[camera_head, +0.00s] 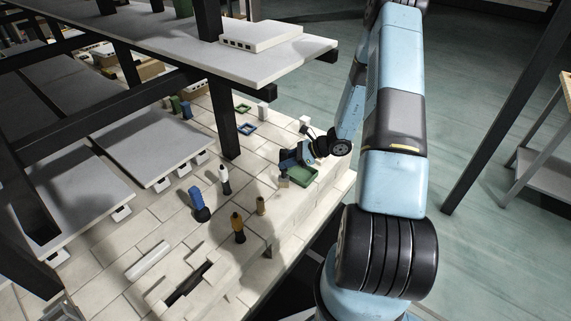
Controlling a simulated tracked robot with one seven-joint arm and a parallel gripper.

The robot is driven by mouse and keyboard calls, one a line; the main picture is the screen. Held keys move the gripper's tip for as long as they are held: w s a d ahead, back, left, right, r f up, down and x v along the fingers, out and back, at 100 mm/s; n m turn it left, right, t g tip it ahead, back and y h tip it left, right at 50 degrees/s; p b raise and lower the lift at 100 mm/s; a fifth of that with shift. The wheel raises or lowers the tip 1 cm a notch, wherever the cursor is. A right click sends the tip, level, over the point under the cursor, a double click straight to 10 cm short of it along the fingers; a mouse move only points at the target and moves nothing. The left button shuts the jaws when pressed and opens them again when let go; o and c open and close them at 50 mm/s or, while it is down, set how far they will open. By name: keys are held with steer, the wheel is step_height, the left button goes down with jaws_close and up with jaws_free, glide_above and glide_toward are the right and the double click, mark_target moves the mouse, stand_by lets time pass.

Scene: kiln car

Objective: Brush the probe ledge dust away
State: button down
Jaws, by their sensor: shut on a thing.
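My gripper (287,163) reaches down at the near right side of the brick deck, beside a shallow green tray (307,182). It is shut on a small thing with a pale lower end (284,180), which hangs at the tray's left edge. The thing is too small and partly covered to tell for sure that it is a brush, or whether it touches the tray or the bricks. I cannot make out which ledge is the probe ledge, and no dust shows clearly at this size.
Several small bottle-like things stand on the bricks, including a white one (224,179), a blue one (199,205) and a brown one (237,228). A dark post (222,120) and a grey shelf (180,45) rise behind.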

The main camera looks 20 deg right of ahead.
steer(key=shift+w+d, duration=0.3)
steer(key=shift+w, duration=0.5)
steer(key=shift+s+a, duration=0.5)
steer(key=shift+a, duration=0.15)
steer(key=shift+s+a, duration=0.45)
steer(key=shift+a, duration=0.2)
steer(key=shift+s+a, duration=0.1)
steer(key=shift+s+a, duration=0.45)
steer(key=shift+a, duration=0.15)
steer(key=shift+s+a, duration=0.4)
steer(key=shift+a, duration=0.2)
steer(key=shift+s, duration=0.1)
